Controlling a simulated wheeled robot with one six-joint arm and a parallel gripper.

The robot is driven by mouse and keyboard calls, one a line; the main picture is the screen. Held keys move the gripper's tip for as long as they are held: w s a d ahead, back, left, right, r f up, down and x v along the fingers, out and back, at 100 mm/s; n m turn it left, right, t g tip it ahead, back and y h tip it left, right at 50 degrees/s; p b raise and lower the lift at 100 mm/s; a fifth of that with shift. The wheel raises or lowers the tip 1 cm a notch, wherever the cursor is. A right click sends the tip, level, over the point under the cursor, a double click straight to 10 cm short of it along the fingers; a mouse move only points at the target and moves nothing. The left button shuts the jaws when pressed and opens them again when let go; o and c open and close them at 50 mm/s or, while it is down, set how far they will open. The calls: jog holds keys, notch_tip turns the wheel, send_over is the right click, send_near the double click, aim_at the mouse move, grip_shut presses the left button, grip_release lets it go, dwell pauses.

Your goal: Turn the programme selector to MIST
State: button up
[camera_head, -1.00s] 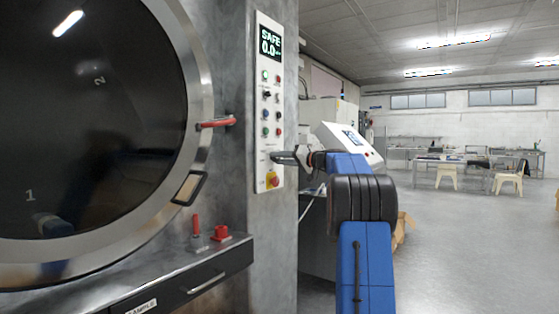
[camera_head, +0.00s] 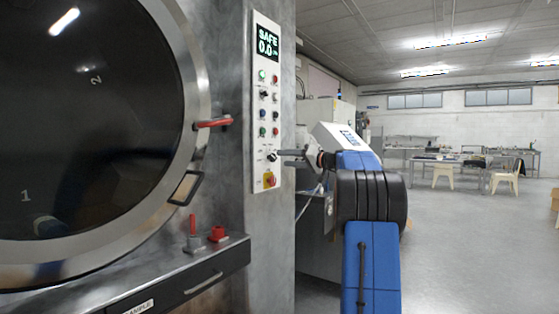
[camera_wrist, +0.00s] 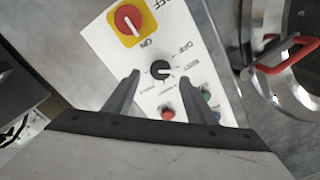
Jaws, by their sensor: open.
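The programme selector is a black round knob (camera_wrist: 160,69) on the white control panel (camera_wrist: 100,38), with printed labels around it. One label reads OFF; the others are too small and tilted to read surely, so I cannot pick out MIST or tell the setting. My gripper (camera_wrist: 160,78) is open, with one finger on each side of the knob in the wrist view. Contact is not visible. In the head view the selector (camera_head: 272,156) shows low on the panel, and my gripper (camera_head: 284,153) points at it from the right.
A red emergency switch on a yellow plate (camera_wrist: 130,20) is close to the knob. A red button (camera_wrist: 167,113) and a green button (camera_wrist: 205,95) are also near. The red-handled door latch (camera_head: 214,123) and round door (camera_head: 90,120) are left of the panel. Open floor lies right.

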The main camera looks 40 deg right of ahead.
jog(key=v, duration=1.2)
jog(key=s+a+f+g, duration=0.1)
jog(key=a+f+g, duration=0.3)
jog(key=a, duration=1)
jog(key=s+a+f+g, duration=0.2)
jog(key=a+f, duration=0.4)
jog(key=a, duration=0.8)
jog(key=s+a+f+n+g, duration=0.1)
jog(key=s+a+f+g, duration=0.2)
jog(key=s+a+f, duration=0.55)
jog(key=s+a+f+n+g+h, duration=0.1)
jog(key=s+a+f+g+h, duration=0.2)
jog(key=s+a+f, duration=0.9)
jog(key=s+f+n+h, duration=0.1)
jog(key=s+f, duration=0.4)
jog(key=s, duration=0.2)
jog(key=s+d+f+n+h, duration=0.1)
jog(key=s+f+h, duration=0.1)
jog(key=s+f, duration=0.2)
jog(key=s, duration=0.3)
jog(key=shift+s+f, duration=0.15)
jog(key=shift+f, duration=0.2)
